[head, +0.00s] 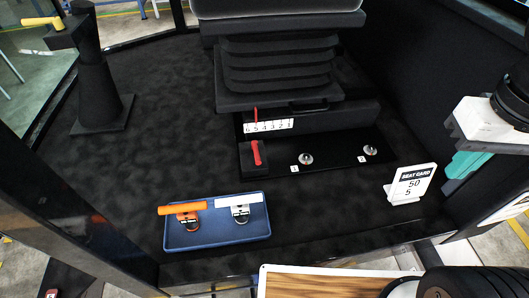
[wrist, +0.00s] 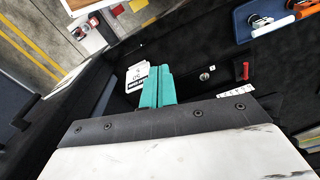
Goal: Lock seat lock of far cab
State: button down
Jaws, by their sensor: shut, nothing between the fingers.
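A black seat (head: 280,60) with a bellows base stands at the back of the cab floor. Below it, a black plate carries a short red lever (head: 257,152) at its left end and two round metal knobs, one (head: 306,158) in the middle and one (head: 370,151) at the right. The red lever also shows in the wrist view (wrist: 246,71), right of a knob (wrist: 204,76). A small red pointer (head: 255,114) stands above a numbered white scale (head: 268,126). My gripper (head: 462,165) is at the right, apart from the plate; its teal fingers (wrist: 158,88) are shut and empty.
A white seat card (head: 411,183) reading 50 and 5 stands between my gripper and the plate's right end. A blue tray (head: 217,240) holds an orange-handled and a white-handled tool. A wood-topped board (head: 330,284) lies at the front. A black post (head: 98,85) stands left.

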aim_at(256, 153)
jog(key=w+a+f+m+g+y, duration=0.2)
jog(key=w+a+f+m+y, duration=0.2)
jog(key=w+f, duration=0.5)
jog(key=w+a+f+m+g+y, duration=0.2)
jog(key=w+a+f+m+y, duration=0.3)
jog(key=w+f, duration=0.4)
jog(key=w+a+f+m+g+y, duration=0.2)
jog(key=w+a+f+m+y, duration=0.2)
jog(key=w+f, duration=0.5)
jog(key=shift+w+a+f+m+y, duration=0.15)
jog(key=shift+a+f, duration=0.25)
jog(key=shift+f, duration=0.55)
jog(key=shift+a+f+m+y, duration=0.1)
jog(key=shift+a+f+y, duration=0.2)
jog(key=shift+f, duration=0.65)
jog(key=shift+w+a+f+m+y, duration=0.15)
jog(key=shift+a+f, duration=0.3)
jog(key=shift+f, duration=0.5)
jog(key=w, duration=0.1)
jog(key=w+r+m+t, duration=0.1)
jog(key=w+y, duration=0.1)
jog(key=shift+w+a+r+t, duration=0.15)
jog(key=shift+a+r+t, duration=0.15)
jog(key=shift+a, duration=0.1)
jog(key=x, duration=1.4)
